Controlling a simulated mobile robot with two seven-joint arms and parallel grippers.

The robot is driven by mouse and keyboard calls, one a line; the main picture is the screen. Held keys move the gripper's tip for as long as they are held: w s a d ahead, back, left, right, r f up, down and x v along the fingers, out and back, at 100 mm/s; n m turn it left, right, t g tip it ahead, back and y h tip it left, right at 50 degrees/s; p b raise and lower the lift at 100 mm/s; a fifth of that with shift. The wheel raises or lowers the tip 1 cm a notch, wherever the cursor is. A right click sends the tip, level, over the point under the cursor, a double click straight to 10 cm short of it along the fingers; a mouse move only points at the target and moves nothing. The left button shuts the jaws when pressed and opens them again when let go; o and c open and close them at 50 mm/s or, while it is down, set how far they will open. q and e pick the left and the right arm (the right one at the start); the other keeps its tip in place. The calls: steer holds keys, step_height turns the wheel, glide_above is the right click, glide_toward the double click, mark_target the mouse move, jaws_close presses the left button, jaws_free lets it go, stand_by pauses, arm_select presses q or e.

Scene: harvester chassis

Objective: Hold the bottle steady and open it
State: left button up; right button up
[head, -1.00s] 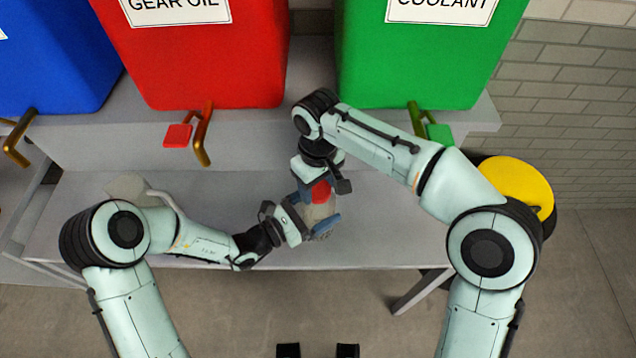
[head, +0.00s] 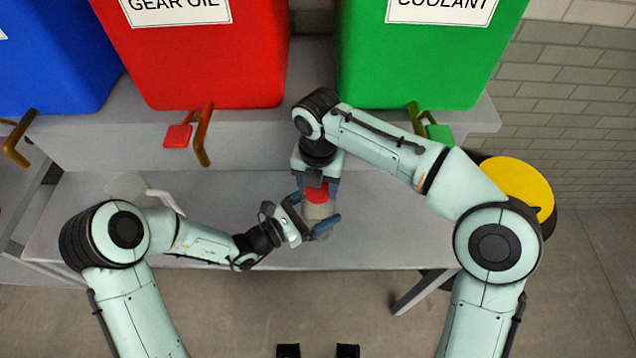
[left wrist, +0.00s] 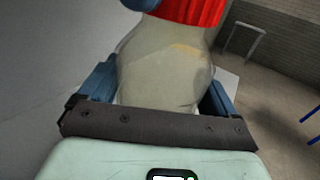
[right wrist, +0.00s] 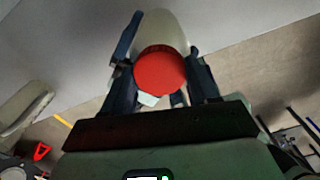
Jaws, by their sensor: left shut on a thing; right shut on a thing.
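The bottle (head: 318,212) has a pale, see-through body and a red cap (head: 317,192). It stands over the grey bench. My left gripper (head: 313,222) is shut on the bottle body from the left; the left wrist view shows the body (left wrist: 165,70) between its blue fingers, with the ribbed red cap (left wrist: 190,10) above. My right gripper (head: 318,188) comes from above and is shut on the cap. The right wrist view shows the round cap top (right wrist: 160,72) between its fingers, the body (right wrist: 165,28) beyond. Whether the cap is still seated on the neck cannot be told.
A grey bench (head: 240,195) lies under the arms. A red gear oil tank (head: 195,65), a green coolant tank (head: 430,60) and a blue tank (head: 55,60) stand behind, with taps in front. A yellow-topped drum (head: 515,185) stands right.

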steer(key=shift+n, duration=0.5)
steer(key=shift+r, duration=0.25)
steer(key=shift+r, duration=0.85)
steer(key=shift+r, duration=2)
arm_select(q)
steer(key=o, duration=1.8)
steer(key=shift+c, duration=0.2)
steer(key=shift+a, duration=0.1)
